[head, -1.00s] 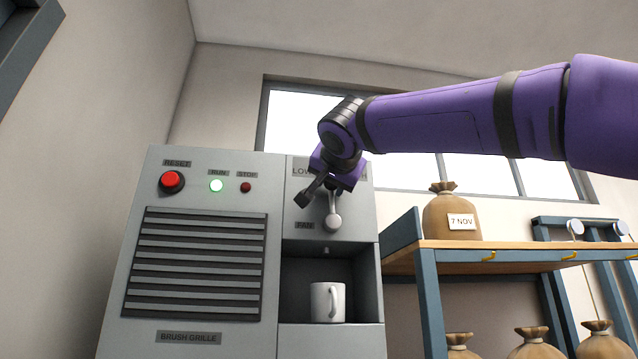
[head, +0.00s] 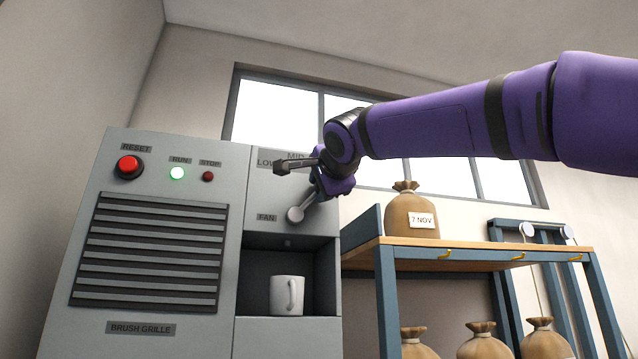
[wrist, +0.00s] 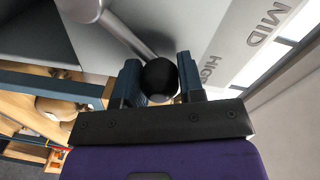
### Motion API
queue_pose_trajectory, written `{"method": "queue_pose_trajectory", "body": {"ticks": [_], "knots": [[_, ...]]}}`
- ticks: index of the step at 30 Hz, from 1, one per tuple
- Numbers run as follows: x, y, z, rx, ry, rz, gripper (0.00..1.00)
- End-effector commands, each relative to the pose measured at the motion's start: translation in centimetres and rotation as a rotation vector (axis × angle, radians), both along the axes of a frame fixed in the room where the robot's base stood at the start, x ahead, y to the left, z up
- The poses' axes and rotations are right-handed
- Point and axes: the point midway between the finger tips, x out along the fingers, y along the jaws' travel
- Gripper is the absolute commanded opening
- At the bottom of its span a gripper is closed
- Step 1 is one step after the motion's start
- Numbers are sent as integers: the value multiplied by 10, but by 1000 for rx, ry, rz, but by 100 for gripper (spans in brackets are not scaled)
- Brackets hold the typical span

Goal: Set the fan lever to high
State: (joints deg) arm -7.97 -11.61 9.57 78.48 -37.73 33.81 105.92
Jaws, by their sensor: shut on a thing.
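The fan lever (head: 305,207) is a silver arm on a round hub, on the grey machine's front panel. It tilts up and to the right of its hub. My gripper (head: 322,184) is at the lever's upper end. In the wrist view the lever's black ball knob (wrist: 158,76) sits between the two blue-grey fingers, which are shut on it. The HIGH label (wrist: 211,68) shows beside the fingers in the wrist view and is hidden behind my gripper in the head view. The MID label (head: 296,156) and LOW label (head: 266,163) show above the lever.
A white mug (head: 287,296) stands in the recess below the lever. A shelf (head: 455,246) with a tied sack (head: 410,214) stands right.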

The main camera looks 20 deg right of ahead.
Motion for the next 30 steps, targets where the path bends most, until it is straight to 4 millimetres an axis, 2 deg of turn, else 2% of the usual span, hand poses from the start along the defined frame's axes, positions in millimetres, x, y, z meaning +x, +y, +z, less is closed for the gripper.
{"method": "queue_pose_trajectory", "body": {"ticks": [17, 18, 21, 30], "knots": [[-1, 0, -2, 42, -2, 6, 0], [-1, 0, -2, 42, -2, 6, 39], [-1, 0, -2, 41, -2, 5, 60], [-2, -2, -1, 39, -3, 2, 60]]}}
